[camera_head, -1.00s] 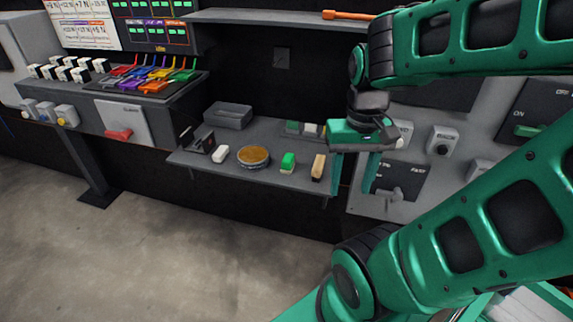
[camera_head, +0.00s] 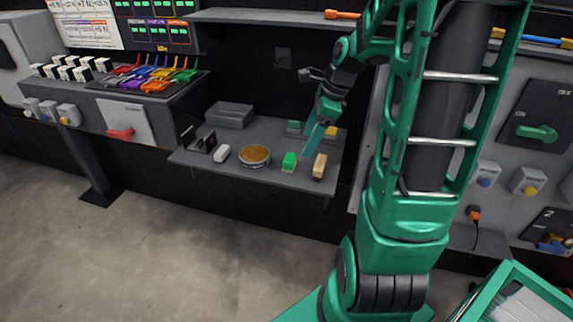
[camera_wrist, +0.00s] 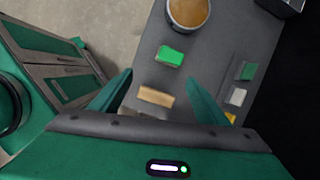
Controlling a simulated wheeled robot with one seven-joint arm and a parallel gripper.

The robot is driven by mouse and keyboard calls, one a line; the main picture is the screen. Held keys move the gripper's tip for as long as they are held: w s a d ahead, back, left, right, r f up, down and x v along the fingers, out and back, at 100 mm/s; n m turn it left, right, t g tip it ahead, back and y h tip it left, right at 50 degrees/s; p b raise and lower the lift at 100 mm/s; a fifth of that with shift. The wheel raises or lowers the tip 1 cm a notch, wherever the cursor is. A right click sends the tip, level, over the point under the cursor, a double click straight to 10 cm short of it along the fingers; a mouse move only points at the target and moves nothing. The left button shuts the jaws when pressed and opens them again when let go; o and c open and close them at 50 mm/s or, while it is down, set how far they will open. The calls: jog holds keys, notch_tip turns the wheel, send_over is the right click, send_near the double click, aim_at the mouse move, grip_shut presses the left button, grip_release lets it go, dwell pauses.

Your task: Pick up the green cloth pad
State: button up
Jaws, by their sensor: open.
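A flat green pad (camera_wrist: 248,71) lies at the back of the shelf in a row with a white and a yellow piece; it also shows in the head view (camera_head: 294,127). A green block with a pale underside (camera_head: 288,161) sits nearer the front edge and shows in the wrist view (camera_wrist: 170,56). I cannot tell by texture which green piece is cloth. My gripper (camera_wrist: 160,76) is open and empty above the shelf, pointing down. In the wrist view the green block and a tan block appear between its fingers, and the flat pad lies right of them.
The tan block (camera_head: 319,167) stands right of the green block on the shelf (camera_head: 230,168). A round tin (camera_head: 254,156), a white block (camera_head: 221,153) and a grey bin (camera_head: 229,115) are to the left. An upper shelf (camera_head: 250,15) runs above, and a control panel stands right.

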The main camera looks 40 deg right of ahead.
aim_at(291, 157)
jog(key=w+f+m, duration=0.1)
jog(key=f, duration=0.1)
jog(key=w+f, duration=0.1)
jog(key=f, duration=0.1)
jog(key=w+f+m, duration=0.1)
jog(key=w+f, duration=0.1)
jog(key=shift+a+m+y, duration=0.25)
jog(key=shift+m+y, duration=0.05)
jog(key=shift+w+a+x, duration=0.1)
jog(key=shift+x, duration=1.15)
jog(key=shift+w+a+x, duration=0.15)
jog(key=shift+x, duration=1.15)
jog(key=shift+r, duration=0.2)
jog(key=c, duration=1.1)
